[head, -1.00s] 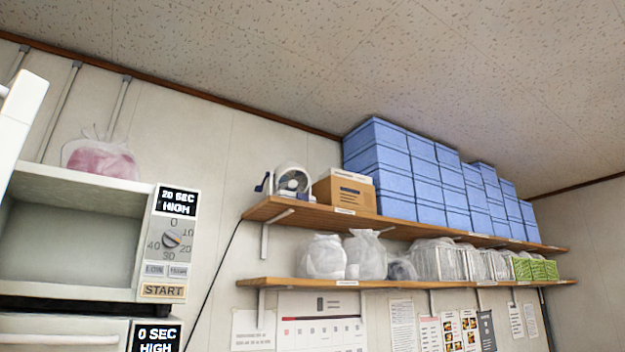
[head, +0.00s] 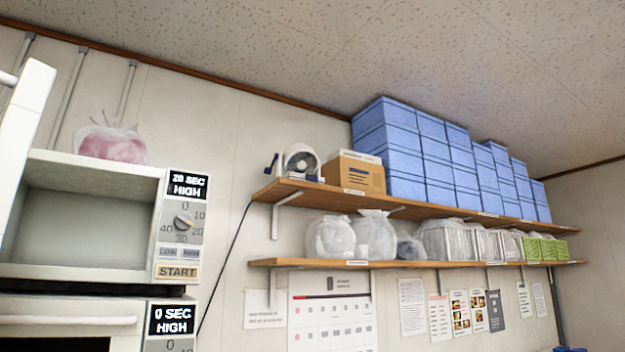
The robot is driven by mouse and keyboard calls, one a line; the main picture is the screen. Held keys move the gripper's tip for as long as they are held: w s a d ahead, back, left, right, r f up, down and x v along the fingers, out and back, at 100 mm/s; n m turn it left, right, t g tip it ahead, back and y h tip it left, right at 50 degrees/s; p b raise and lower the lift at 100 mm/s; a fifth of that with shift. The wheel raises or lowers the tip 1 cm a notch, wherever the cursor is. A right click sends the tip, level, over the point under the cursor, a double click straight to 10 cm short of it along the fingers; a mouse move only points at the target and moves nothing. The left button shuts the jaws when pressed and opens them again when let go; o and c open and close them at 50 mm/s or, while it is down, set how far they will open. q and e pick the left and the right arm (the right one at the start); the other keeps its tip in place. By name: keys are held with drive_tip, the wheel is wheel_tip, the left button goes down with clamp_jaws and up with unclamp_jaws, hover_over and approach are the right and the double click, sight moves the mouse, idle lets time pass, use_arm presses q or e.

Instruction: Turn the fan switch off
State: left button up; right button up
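A small white fan (head: 301,162) with a dark blue part at its left stands at the left end of the upper wooden shelf. A black cord runs down the wall from that shelf end. The fan's switch is too small to make out. Neither of my grippers shows in the head view.
A cardboard box (head: 355,173) and stacked blue boxes (head: 390,150) fill the upper shelf (head: 330,195) right of the fan. Bagged items stand on the lower shelf (head: 310,262). At left are an open microwave (head: 84,270), a second one below (head: 125,300), and a pink bag (head: 112,145) on top.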

use_arm(q)
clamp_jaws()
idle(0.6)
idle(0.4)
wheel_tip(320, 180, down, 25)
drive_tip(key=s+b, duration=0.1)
drive_tip(key=b, duration=2.4)
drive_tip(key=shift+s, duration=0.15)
